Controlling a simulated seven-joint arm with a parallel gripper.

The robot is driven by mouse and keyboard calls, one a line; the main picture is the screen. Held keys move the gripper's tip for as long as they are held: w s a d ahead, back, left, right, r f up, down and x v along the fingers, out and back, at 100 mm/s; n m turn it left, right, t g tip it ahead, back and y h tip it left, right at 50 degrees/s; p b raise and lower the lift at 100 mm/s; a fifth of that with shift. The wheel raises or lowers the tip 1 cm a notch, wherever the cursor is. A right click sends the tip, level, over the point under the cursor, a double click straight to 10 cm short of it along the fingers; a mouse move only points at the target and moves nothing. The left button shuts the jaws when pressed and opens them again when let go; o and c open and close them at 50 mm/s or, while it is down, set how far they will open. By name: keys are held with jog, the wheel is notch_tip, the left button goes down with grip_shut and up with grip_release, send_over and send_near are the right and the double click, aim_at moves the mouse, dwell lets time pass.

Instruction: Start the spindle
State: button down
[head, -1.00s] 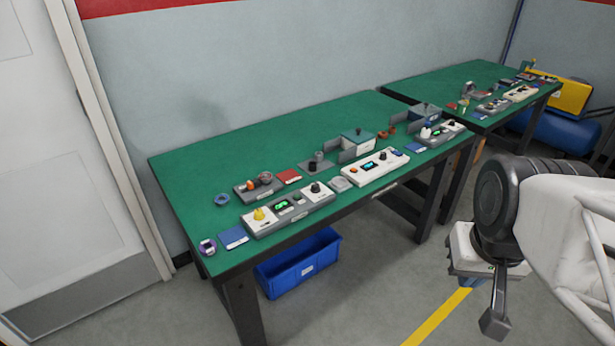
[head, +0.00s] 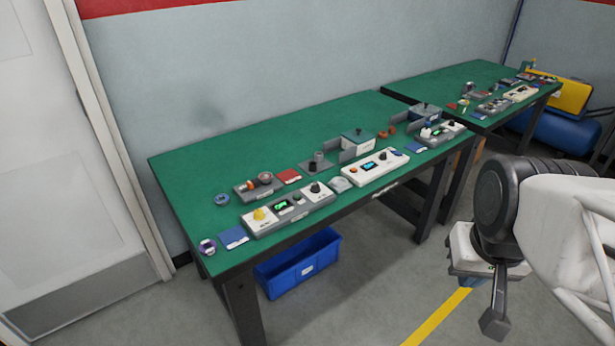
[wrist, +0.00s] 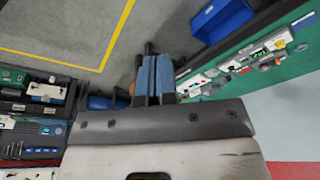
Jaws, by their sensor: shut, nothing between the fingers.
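My gripper shows in the wrist view (wrist: 153,78), its two blue-padded fingers together with nothing between them, clear of the benches. In the head view my arm is at the right, in front of the near bench. The spindle cannot be singled out. On the near green bench, a grey control unit (head: 290,211) has a yellow knob (head: 260,215), a green-lit display (head: 281,206) and a black knob (head: 315,188). A white control box (head: 374,168) to its right has a blue-lit display. A smaller grey unit (head: 441,134) with knobs sits at the right end.
A grey holder with small parts (head: 260,186), blue pads (head: 234,238) and a lidded box (head: 357,143) share the bench. The second bench (head: 440,83) at the back right holds more devices. A blue bin (head: 298,266) is under the near bench. The bench's back left is clear.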

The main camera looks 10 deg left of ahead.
dwell(0.4)
jog(key=w+a+r+n+h, duration=0.1)
jog(key=w+a+n, duration=0.15)
jog(key=w, duration=0.55)
jog(key=w+a+n+h, duration=0.1)
jog(key=w+n, duration=0.2)
jog(key=w, duration=0.6)
jog(key=n+t+h, duration=0.4)
jog(key=n+t, duration=0.1)
jog(key=n, duration=0.9)
send_over(297, 197)
notch_tip(297, 197, down, 18)
jog(key=shift+f, duration=0.2)
jog(key=shift+f, duration=0.1)
jog(key=shift+f, duration=4.25)
